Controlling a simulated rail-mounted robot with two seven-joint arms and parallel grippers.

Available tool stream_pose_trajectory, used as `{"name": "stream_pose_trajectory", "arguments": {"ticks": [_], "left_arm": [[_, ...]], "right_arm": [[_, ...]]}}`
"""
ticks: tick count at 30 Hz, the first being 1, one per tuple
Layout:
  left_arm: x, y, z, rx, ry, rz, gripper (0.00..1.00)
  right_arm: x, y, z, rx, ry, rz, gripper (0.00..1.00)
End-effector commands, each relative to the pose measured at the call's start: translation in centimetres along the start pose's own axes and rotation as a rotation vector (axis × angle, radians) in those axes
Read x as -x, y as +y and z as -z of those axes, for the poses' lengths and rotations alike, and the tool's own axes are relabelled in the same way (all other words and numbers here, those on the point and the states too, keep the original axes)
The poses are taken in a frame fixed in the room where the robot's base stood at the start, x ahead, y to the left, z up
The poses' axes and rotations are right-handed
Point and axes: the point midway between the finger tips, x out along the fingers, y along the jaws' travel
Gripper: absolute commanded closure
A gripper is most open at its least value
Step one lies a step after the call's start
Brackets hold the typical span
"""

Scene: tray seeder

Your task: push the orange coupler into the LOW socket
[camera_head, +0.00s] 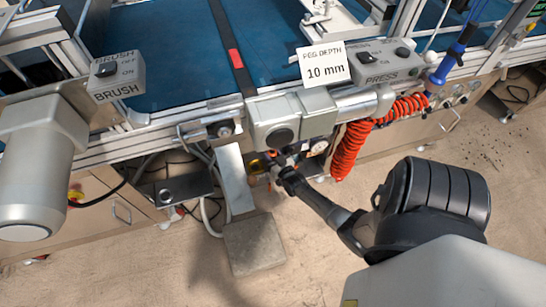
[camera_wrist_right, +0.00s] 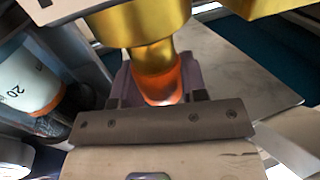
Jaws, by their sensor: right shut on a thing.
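My right gripper (camera_head: 277,168) reaches under the front rail of the machine in the head view; its fingertips are small and partly hidden there. In the right wrist view the right gripper (camera_wrist_right: 160,100) is shut on the orange coupler (camera_wrist_right: 158,84). The coupler's upper end meets a narrow brass neck (camera_wrist_right: 153,56) below a wide brass body (camera_wrist_right: 140,24). I cannot tell how deep the coupler sits in it. No LOW label is readable. My left gripper is not in view.
A red-orange coiled hose (camera_head: 345,152) hangs right of my right gripper. In the wrist view a white cylinder marked 20 (camera_wrist_right: 25,75) stands at left. The floor in front is open.

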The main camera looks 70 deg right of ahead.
Motion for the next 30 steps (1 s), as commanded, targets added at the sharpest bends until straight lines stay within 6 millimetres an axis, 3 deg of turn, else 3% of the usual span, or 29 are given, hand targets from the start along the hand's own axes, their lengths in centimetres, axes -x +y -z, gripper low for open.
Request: {"name": "stream_pose_trajectory", "arguments": {"ticks": [30], "left_arm": [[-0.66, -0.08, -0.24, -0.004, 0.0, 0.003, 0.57]], "right_arm": [[-0.18, 0.02, -0.72, 0.0, 0.001, 0.0, 0.88]]}}
